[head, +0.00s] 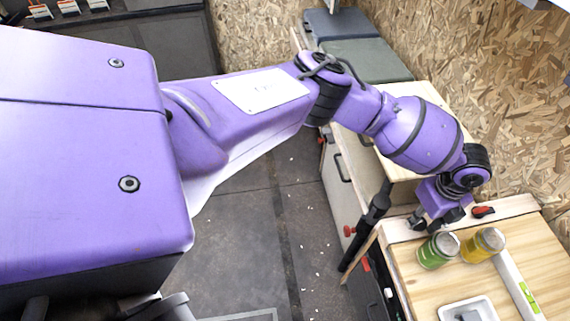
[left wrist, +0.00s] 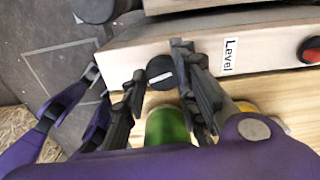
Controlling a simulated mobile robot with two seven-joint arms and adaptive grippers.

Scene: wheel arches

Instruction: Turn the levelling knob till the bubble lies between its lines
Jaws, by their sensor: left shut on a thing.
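The levelling knob (left wrist: 160,71) is a dark round disc with a white line, on the front of a pale rail beside a "Level" label (left wrist: 229,56). My left gripper (left wrist: 163,84) has its two fingers on either side of the knob, shut on it. In the head view the left gripper (head: 436,221) is at the rail by the worktop's far corner and hides the knob. A white level bar (head: 511,274) with a yellow-green vial (head: 528,297) lies on the worktop at the right. The bubble and lines are too small to make out.
A green jar (head: 438,250) and a yellow jar (head: 483,245) stand close to the left gripper. A white tray (head: 483,304) lies at the worktop's front. A red-and-black knob (head: 483,211) sits on the rail. A chipboard wall (head: 500,90) rises behind.

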